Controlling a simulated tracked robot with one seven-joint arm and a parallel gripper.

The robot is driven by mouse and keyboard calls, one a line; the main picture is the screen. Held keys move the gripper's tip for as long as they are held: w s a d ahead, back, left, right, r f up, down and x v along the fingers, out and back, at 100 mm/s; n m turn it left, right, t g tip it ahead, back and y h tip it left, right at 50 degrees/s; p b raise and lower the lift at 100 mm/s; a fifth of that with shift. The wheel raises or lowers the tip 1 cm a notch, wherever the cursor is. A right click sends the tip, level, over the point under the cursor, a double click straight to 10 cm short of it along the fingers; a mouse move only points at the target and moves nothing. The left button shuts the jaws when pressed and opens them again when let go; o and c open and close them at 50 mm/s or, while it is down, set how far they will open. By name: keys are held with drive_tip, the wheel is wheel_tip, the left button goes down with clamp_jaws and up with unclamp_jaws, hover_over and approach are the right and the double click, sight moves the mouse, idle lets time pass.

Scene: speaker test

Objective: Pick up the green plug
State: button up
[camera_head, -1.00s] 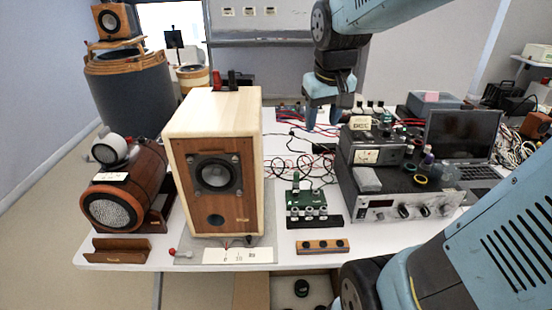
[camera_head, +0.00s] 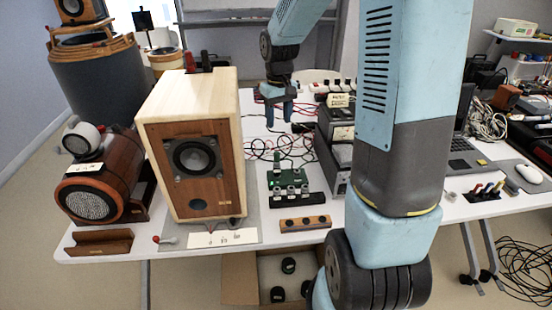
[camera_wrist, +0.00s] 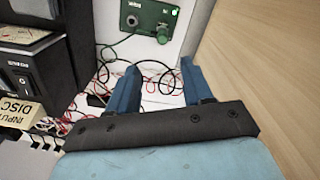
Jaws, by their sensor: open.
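A green board (camera_head: 285,180) stands on the white table between the wooden speaker and the dark equipment. A small green plug (camera_head: 277,165) seems to stick up at its back edge. In the wrist view a green plug (camera_wrist: 162,35) shows on the green panel (camera_wrist: 140,22), beside a round socket and a lit green lamp. My gripper (camera_head: 279,118) is above the table, behind the board, with its blue fingers spread. In the wrist view my gripper (camera_wrist: 158,75) is open and empty, pointing towards the panel, with the plug beyond the fingertips and apart from them.
The tall wooden speaker (camera_head: 197,150) stands left of the board; its pale side (camera_wrist: 255,75) fills the wrist view's right. Dark equipment (camera_head: 335,140) stands to the right, partly hidden by my arm. Thin red and black cables (camera_head: 275,148) lie loose between them.

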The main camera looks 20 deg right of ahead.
approach(277, 152)
wheel_tip(277, 152, down, 5)
drive_tip(key=shift+s+d+f, duration=0.1)
drive_tip(key=shift+s+f, duration=0.05)
drive_tip(key=shift+f, duration=2.6)
drive_tip(key=shift+c, duration=0.3)
clamp_jaws()
